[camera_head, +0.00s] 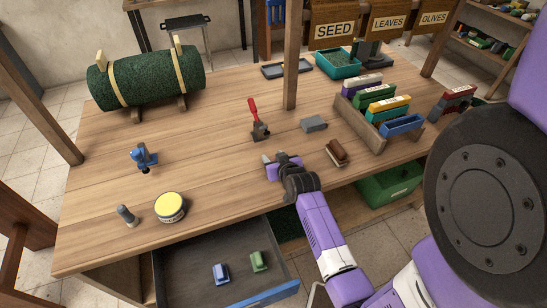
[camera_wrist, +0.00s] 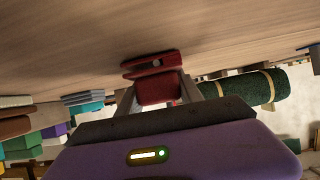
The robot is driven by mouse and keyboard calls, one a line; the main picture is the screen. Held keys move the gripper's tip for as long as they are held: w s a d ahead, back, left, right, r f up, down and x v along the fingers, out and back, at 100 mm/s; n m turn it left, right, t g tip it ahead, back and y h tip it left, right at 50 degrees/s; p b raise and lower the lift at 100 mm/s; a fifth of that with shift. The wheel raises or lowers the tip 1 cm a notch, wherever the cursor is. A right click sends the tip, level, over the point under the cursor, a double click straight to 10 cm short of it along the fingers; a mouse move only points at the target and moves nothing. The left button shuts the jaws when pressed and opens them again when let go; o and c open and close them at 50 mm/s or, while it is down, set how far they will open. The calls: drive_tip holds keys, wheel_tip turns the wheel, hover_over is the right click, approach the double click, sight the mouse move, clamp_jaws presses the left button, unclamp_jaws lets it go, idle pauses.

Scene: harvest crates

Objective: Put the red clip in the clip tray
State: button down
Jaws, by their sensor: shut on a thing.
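The red clip (camera_wrist: 157,90) is between the two fingers of my gripper (camera_wrist: 158,95) in the wrist view, close to the wooden tabletop. Whether it touches the wood I cannot tell. In the head view my gripper (camera_head: 269,160) is over the front middle of the table, and the clip is not clearly visible there. A blue clip-like piece (camera_head: 221,273) and a green one (camera_head: 259,261) lie in an open grey drawer (camera_head: 190,283) below the table's front edge. A flat dark tray (camera_head: 286,69) lies at the back. I cannot tell which is the clip tray.
A brown brush-like block (camera_head: 337,153) and a grey block (camera_head: 314,124) are right of my gripper. A red-handled clamp (camera_head: 254,120) stands behind it. A wooden rack (camera_head: 375,138) holds coloured boxes. A yellow-lidded tin (camera_head: 170,207) is at left; the table between is clear.

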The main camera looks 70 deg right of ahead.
drive_tip(key=shift+f, duration=0.2)
drive_tip(key=c, duration=0.8)
unclamp_jaws()
drive_tip(key=shift+r, duration=0.1)
drive_tip(key=shift+o, duration=0.2)
